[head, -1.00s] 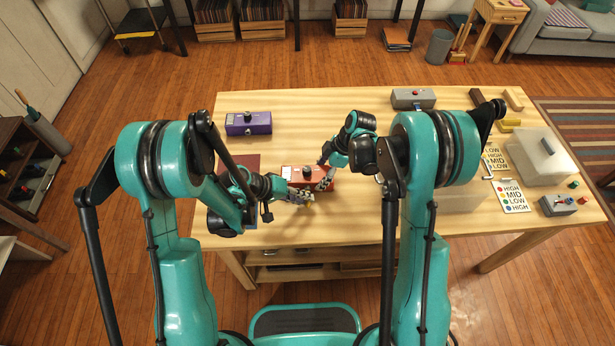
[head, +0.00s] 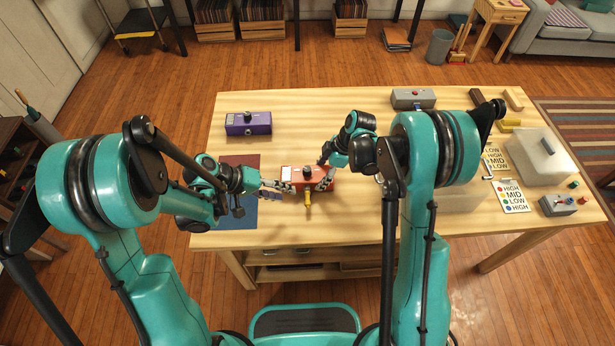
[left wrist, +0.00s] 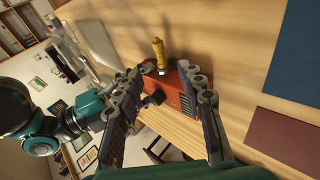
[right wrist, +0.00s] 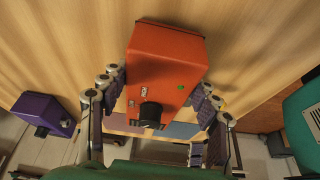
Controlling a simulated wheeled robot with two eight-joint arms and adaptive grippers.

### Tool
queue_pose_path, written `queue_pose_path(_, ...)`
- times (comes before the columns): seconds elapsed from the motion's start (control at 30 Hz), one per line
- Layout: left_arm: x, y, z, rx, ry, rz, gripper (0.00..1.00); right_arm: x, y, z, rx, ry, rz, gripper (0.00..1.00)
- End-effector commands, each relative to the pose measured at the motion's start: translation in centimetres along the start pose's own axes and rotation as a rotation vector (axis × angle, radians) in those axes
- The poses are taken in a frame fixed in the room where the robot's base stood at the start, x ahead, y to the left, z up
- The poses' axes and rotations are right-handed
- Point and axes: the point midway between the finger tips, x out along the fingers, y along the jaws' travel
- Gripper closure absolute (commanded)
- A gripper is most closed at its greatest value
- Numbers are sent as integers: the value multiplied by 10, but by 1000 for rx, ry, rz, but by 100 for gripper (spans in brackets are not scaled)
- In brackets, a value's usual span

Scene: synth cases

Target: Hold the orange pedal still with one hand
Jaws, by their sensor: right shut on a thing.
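The orange pedal (head: 298,173) sits on the table, with a black knob on top. My right gripper (head: 325,178) is shut on it from the right; in the right wrist view the pedal (right wrist: 166,65) lies between the fingers (right wrist: 158,92). A yellow-handled screwdriver (head: 308,200) sticks out at the pedal's front side, its handle free; it also shows in the left wrist view (left wrist: 158,50). Its tip is hard to see. My left gripper (head: 272,187) is open just left of the pedal. In the left wrist view its fingers (left wrist: 163,82) are apart, with the pedal (left wrist: 172,95) beyond them.
A dark red mat (head: 242,160) and blue mat (head: 236,217) lie on the left. A purple pedal (head: 248,123) stands behind them. A grey pedal (head: 413,98) is at the back. Cards (head: 511,197), a clear case (head: 535,157) and a switch box (head: 557,205) fill the right.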

Motion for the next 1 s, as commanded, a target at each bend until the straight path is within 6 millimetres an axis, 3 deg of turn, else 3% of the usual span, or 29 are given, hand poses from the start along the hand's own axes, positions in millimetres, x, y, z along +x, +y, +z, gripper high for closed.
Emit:
queue_pose_path(0.2,-25,0,0,0,0,0,61,0,0,0,0,-1,0,73)
queue_pose_path(0.53,-28,0,0,1,0,1,65,0,0,0,0,-1,0,73)
queue_pose_path(1.0,17,0,0,4,1,-1,65,0,0,0,0,-1,0,73)
